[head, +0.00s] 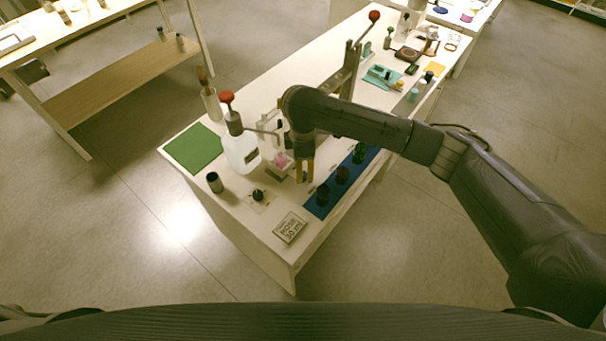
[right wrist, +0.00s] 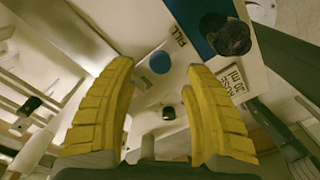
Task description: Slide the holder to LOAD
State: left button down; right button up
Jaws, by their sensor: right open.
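My right gripper (head: 305,172) points down over the table beside the dispensing station, its yellow fingers apart. In the right wrist view the open fingers (right wrist: 163,100) frame a small dark knob-like part and a round blue piece (right wrist: 159,62). A FILL label (right wrist: 179,38) is near the blue piece. I cannot make out a LOAD label. What seems to be the holder, a clear part with something pink in it (head: 281,160), is just left of the gripper in the head view; the gripper and arm partly hide this area. I cannot tell whether the fingers touch it. My left gripper is not seen.
A large clear bottle with a red-topped pump (head: 240,150) stands left of the gripper. A blue mat (head: 318,208) with dark bottles lies to the right. A green mat (head: 193,148), a dark cup (head: 214,182) and a 30 ml card (head: 290,228) are nearby.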

aim_at(291, 170)
jog(key=shift+f, duration=2.25)
grip_shut()
